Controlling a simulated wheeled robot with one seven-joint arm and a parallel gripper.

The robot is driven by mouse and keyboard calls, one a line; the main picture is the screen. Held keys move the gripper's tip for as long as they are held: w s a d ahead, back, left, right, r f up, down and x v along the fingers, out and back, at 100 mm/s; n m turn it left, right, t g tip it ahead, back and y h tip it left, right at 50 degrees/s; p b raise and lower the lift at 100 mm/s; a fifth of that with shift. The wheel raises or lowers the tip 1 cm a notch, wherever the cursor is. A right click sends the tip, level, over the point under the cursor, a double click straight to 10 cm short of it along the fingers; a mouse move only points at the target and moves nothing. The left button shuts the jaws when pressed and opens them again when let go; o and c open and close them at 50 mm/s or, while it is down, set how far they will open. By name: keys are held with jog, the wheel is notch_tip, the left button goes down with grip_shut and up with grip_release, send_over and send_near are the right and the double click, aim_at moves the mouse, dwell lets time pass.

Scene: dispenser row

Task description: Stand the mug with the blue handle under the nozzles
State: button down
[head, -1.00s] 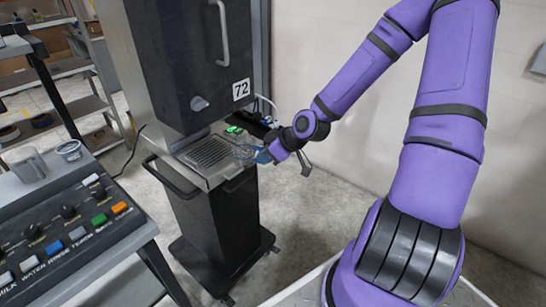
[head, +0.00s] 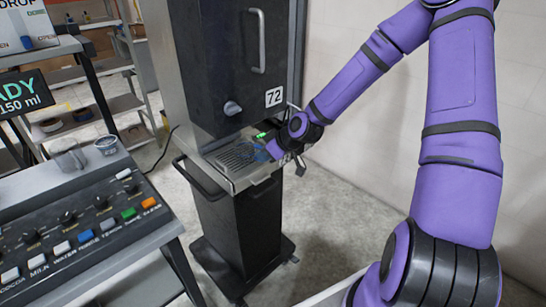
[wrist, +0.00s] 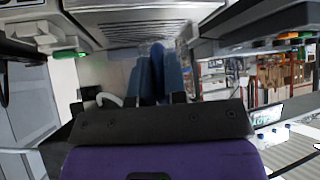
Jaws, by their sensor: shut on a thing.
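My gripper (head: 272,150) is shut on the blue handle of a mug, at the right edge of the machine's drip tray. The mug (head: 259,155) looks clear and bluish in the head view, small and partly hidden by my gripper. In the wrist view the blue handle (wrist: 157,76) shows between my fingers; the mug's body is hard to make out there. The slotted drip tray (head: 238,158) lies below the dark dispenser body marked 72 (head: 215,70). The nozzles are not visible. I cannot tell whether the mug touches the tray.
A control panel with coloured buttons (head: 85,232) stands at the left front. A clear glass (head: 70,160) and a small cup (head: 106,146) stand behind its buttons. A tray handle bar (head: 200,180) juts out at the machine's front. Shelves (head: 80,105) stand behind.

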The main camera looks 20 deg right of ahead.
aim_at(253, 157)
jog(key=shift+w+a, duration=0.45)
jog(key=shift+w, duration=0.35)
jog(key=shift+w+a+f, duration=0.3)
jog(key=shift+w+a, duration=0.1)
jog(key=shift+w, duration=0.3)
jog(key=shift+w+a+f, duration=0.25)
jog(key=shift+w+a, duration=0.15)
jog(key=shift+w, duration=0.3)
jog(key=shift+f, duration=0.6)
jog(key=shift+f, duration=0.5)
jog(key=c, duration=1.1)
grip_release()
jog(key=shift+d, duration=0.1)
jog(key=v, duration=1)
jog(key=shift+s+d+r, duration=0.1)
jog(key=shift+s+r, duration=0.15)
jog(key=shift+s, duration=0.05)
